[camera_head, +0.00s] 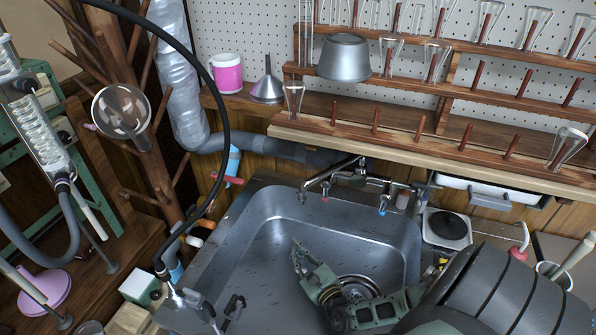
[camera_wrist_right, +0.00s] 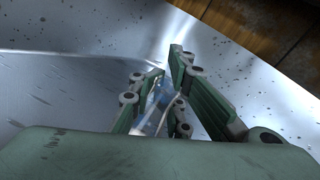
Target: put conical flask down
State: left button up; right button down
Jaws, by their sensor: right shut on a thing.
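My right gripper (camera_head: 299,256) reaches into the grey metal sink (camera_head: 262,255), over its basin near the drain. In the right wrist view the fingers of this gripper (camera_wrist_right: 167,62) are closed around a clear glass piece, which I take to be the conical flask (camera_wrist_right: 157,108). Only a little of the glass shows between the fingers, and its shape and tilt are unclear. I cannot make it out in the head view. Whether it touches the sink I cannot tell. My left gripper is not in view.
A wooden peg rack (camera_head: 400,140) with several glass flasks stands behind the sink. A tap (camera_head: 335,178) reaches over the sink's back edge. A hot plate (camera_head: 447,228) stands to the right. A black hose (camera_head: 226,130) hangs at left. The basin's left part is clear.

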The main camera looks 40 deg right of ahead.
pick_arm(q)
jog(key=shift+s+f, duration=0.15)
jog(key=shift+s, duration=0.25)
pick_arm(e)
jog(key=shift+f, duration=0.3)
jog(key=shift+f, duration=0.15)
jog(key=c, duration=1.6)
grip_release()
jog(key=shift+c, duration=0.2)
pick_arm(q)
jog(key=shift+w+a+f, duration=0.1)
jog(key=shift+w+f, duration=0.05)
